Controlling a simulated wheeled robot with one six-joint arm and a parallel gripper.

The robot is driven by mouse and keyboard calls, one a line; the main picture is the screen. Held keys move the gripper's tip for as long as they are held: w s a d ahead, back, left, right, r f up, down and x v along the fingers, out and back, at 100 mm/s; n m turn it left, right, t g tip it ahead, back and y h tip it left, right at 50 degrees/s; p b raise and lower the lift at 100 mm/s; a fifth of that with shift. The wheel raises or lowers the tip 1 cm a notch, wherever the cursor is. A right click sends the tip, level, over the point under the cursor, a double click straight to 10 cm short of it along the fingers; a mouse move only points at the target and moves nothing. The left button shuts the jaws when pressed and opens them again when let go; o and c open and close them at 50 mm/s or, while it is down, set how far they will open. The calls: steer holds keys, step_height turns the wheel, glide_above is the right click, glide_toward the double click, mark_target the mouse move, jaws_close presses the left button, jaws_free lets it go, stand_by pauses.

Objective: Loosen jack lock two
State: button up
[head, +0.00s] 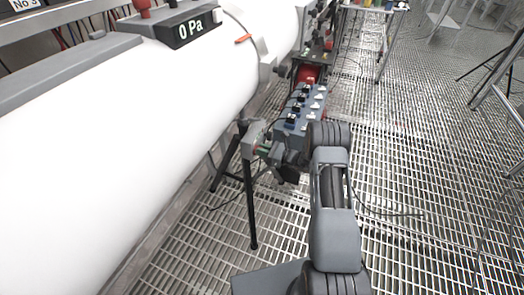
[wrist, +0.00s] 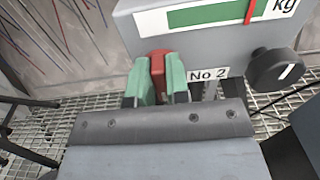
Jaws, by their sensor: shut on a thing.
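A red lock piece (wrist: 158,64) sits at the lower front of a grey box (wrist: 225,45) marked "No 2" in the wrist view. I take it as jack lock two. My gripper (wrist: 159,80) is shut on it, with one green fingertip on each side. The lower part of the red piece is hidden by the gripper body. In the head view my gripper (head: 264,148) reaches the grey jack box (head: 252,136) beside the white tube, and the lock itself is too small to make out there.
The box carries a green gauge marked "kg" (wrist: 205,15) with a red needle and a black knob (wrist: 275,68). A white tube (head: 130,95) with a "0 Pa" display (head: 190,28) runs along the left. Grated floor (head: 430,170) is open on the right.

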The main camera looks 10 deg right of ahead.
jaws_close()
steer(key=shift+s+a+f+n+b, duration=0.1)
steer(key=shift+f+n+b, duration=0.1)
steer(key=shift+n+b, duration=1)
steer(key=n+b, duration=0.5)
steer(key=shift+s+a+f, duration=0.15)
steer(key=shift+s+f, duration=0.05)
steer(key=n+b, duration=0.4)
steer(key=b, duration=0.1)
steer(key=shift+s+f+n, duration=0.1)
steer(key=shift+f+n, duration=0.1)
steer(key=shift+n, duration=0.2)
steer(key=n+b, duration=0.2)
steer(key=b, duration=0.1)
steer(key=shift+a, duration=0.1)
steer(key=shift+r+n+b, duration=0.15)
steer(key=shift+n+b, duration=0.2)
steer(key=shift+n, duration=0.15)
